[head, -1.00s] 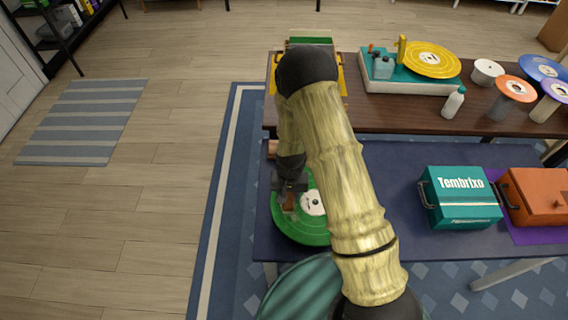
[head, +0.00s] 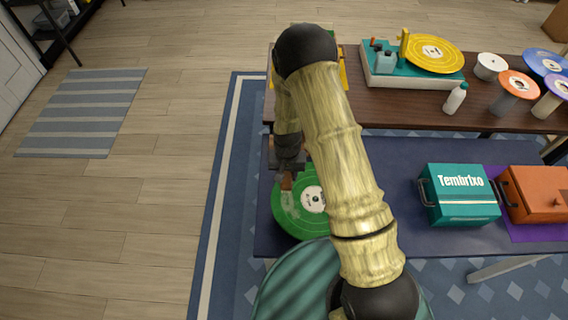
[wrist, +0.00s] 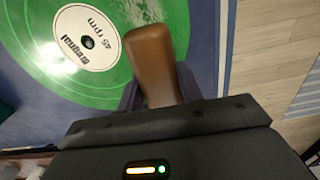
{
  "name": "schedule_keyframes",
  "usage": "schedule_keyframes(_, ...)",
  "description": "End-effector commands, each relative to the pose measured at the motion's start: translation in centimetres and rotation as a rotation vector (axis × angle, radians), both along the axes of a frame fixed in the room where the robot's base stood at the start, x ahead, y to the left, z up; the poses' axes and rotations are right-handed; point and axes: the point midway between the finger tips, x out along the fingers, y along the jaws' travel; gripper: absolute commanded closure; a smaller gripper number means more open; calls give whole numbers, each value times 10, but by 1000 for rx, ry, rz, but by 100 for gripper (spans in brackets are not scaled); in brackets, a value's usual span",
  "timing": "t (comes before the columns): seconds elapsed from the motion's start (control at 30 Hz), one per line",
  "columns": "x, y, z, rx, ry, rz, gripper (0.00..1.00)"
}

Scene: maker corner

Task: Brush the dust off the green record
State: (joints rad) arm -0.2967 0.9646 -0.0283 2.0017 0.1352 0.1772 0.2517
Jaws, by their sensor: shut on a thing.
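The green record (head: 290,216) lies flat on the dark blue table, with a white label around its centre. It also shows in the wrist view (wrist: 25,42), filling the upper left. My gripper (head: 287,168) is over the record's far left part. In the wrist view my gripper (wrist: 158,90) is shut on a brown wooden handle (wrist: 152,60), likely the brush. The brush's lower end is hidden, and I cannot tell whether it touches the record. A pale patch shows on the record's near left, perhaps dust or glare. My arm hides the record's right side in the head view.
A teal box (head: 458,196) and an orange box (head: 535,192) stand to the right on the blue table. Behind, a brown table holds a teal turntable (head: 385,78), a white bottle (head: 455,98) and several discs on stands. Open floor lies left.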

Motion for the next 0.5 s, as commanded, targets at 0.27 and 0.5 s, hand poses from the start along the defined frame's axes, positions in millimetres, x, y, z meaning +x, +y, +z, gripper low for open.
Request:
schedule_keyframes(0.27, 0, -1, 29, 0, -1, -2, 85)
schedule_keyframes(0.5, 0, 0, 41, 0, 0, -2, 85)
